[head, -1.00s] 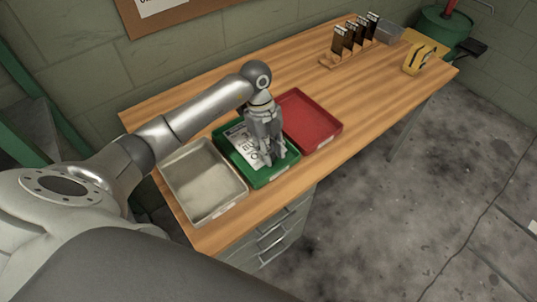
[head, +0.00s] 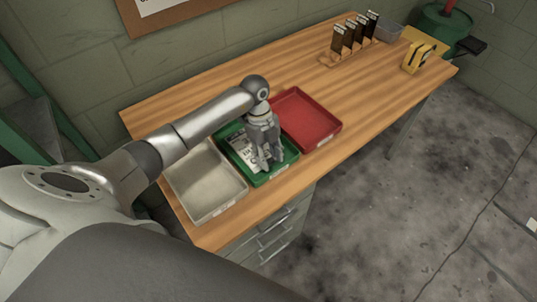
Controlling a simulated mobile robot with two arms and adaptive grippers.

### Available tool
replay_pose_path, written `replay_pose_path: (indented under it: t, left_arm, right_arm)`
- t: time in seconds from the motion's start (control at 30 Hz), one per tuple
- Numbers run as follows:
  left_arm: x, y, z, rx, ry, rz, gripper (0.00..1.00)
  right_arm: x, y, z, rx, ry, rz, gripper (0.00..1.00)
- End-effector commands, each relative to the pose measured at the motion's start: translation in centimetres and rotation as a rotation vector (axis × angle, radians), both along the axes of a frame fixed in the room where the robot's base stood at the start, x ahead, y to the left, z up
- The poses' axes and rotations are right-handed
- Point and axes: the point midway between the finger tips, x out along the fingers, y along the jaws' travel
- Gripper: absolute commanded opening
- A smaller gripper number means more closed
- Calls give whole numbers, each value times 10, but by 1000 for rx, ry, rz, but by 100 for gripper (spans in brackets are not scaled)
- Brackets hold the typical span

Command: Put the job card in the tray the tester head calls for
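The job card (head: 243,147) is white with dark print and shows inside the green tray (head: 284,174). My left gripper (head: 267,165) points down over that tray and covers the card's right part. Its fingertips are close to the card, but whether they grip it is too small to tell. To the left of the green tray is a grey tray (head: 206,217), empty. To the right is a red tray (head: 316,143), also empty. No tester head reading is legible. My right gripper is out of view.
The wooden bench top (head: 290,75) between trays and rack is clear. A green drum (head: 447,24) stands beyond.

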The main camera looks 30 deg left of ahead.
Motion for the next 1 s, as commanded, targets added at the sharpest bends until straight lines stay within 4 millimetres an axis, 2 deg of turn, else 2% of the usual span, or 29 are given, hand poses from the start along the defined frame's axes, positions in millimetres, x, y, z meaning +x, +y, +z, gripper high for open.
replay_pose_path:
  t: [0.33, 0.47, 0.57, 0.8, 1.0]
  left_arm:
    - [0, 0, 0, 0, 0, 0, 50]
    - [1, 1, 7, 0, -3, 1, 50]
    - [3, 5, 21, 0, -5, 0, 50]
    - [8, 17, 71, 2, -5, 1, 50]
    - [11, 24, 104, 1, -3, 0, 50]
  right_arm:
    - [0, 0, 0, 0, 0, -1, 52]
    - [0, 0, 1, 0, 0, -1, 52]
    - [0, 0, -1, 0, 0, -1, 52]
    - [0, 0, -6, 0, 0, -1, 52]
    - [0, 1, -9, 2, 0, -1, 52]
